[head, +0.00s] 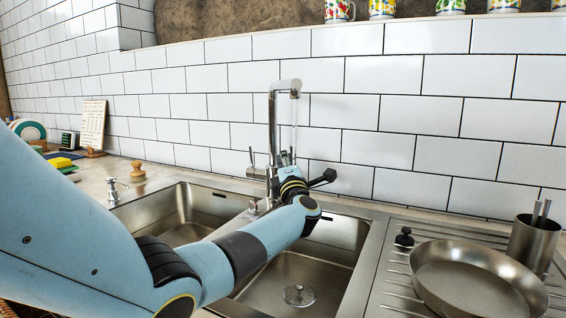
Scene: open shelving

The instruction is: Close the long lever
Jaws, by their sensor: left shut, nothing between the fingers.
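A chrome faucet (272,115) stands behind the double sink, its tall neck bending to a spout at the top right. A faint, thin vertical streak hangs below the spout; it looks like running water. A thin upright lever (251,156) stands on the left of the faucet's base. My left arm reaches across the sink from the left. My left gripper (287,157) is shut and empty at the lower part of the faucet, just right of its neck. It hides part of the faucet's base, and I cannot tell whether it touches the faucet. My right gripper is out of view.
The steel double sink (345,228) lies under my arm. A pan (470,278) and a metal cup (533,243) stand on the drainboard at right. A soap dispenser (113,190) and a wooden brush (137,172) stand at left. The tiled wall is close behind.

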